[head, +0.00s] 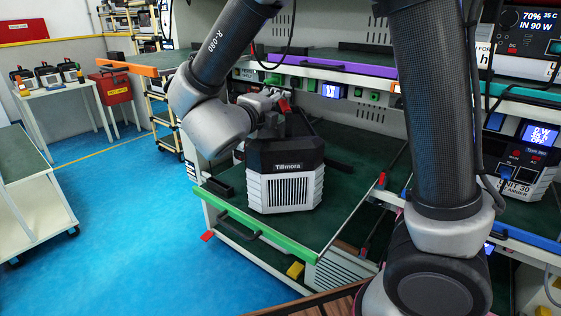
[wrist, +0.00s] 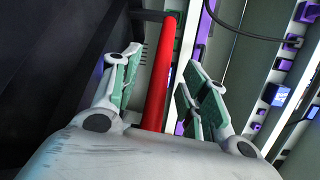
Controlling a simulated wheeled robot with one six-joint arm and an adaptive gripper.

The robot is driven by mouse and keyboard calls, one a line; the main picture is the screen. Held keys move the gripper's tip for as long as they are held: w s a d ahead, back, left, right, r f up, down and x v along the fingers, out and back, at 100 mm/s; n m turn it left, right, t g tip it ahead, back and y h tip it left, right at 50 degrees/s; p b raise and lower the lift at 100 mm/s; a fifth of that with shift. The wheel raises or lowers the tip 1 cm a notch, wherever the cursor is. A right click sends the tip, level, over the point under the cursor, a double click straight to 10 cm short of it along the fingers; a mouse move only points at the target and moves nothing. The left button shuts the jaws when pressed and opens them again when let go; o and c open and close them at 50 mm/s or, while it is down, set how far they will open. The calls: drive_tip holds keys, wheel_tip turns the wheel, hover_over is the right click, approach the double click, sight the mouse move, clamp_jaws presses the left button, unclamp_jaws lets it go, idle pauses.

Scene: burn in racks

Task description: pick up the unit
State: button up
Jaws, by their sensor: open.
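The unit (head: 285,178), a black-topped box with a white slatted front marked "Tillmora", stands upright on the green-matted shelf with the green front edge. My gripper (head: 273,103) is at its top, partly hidden by my arm link. In the wrist view my gripper (wrist: 160,72) is open, with one green-padded finger on each side of a red bar (wrist: 163,75). The bar looks like the unit's carrying handle. Gaps show between the bar and both fingers. The dark body of the unit (wrist: 50,60) fills the left of the wrist view.
Another unit (head: 520,165), labelled "UNIT 30", stands on the rack at right. A purple-edged shelf (head: 335,65) runs behind my gripper. A white side table (head: 65,88) holds several small units beside a red box (head: 112,86). The blue floor (head: 130,215) at left is clear.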

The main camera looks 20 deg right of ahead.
sight(280, 102)
drive_tip(key=x, duration=0.3)
drive_tip(key=shift+w, duration=0.15)
clamp_jaws()
drive_tip(key=shift+r, duration=0.2)
